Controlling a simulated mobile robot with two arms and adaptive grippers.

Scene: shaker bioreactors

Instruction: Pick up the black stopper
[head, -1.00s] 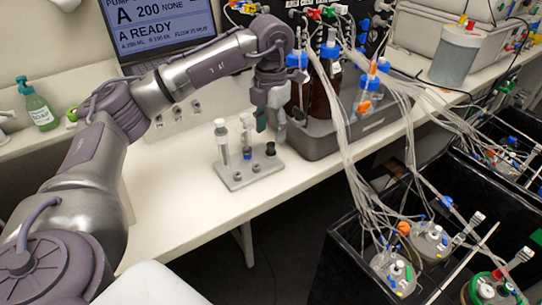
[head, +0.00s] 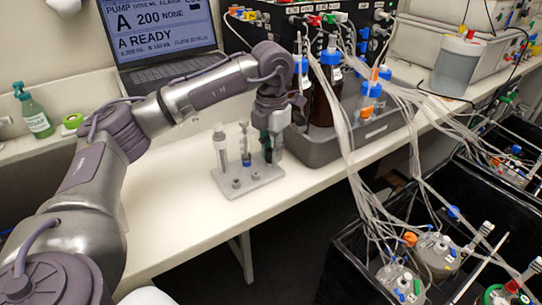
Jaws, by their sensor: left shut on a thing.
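A pale grey rack (head: 243,187) stands on the white bench and holds a clear tube with a white top (head: 221,150), and a slimmer piece with a blue collar (head: 245,148). My left gripper (head: 272,154) points down at the rack's back right corner. Its fingers are shut on the black stopper, at the stopper's place on the rack. The fingers hide nearly all of the stopper, and I cannot tell whether it is clear of the rack. My right gripper is out of view.
A grey tray (head: 322,153) with brown bottles (head: 322,100) and tubing stands close right of the gripper. A laptop (head: 165,35) is behind my arm. Black bins (head: 335,262) with tubed vessels are at lower right. The bench left of the rack is clear.

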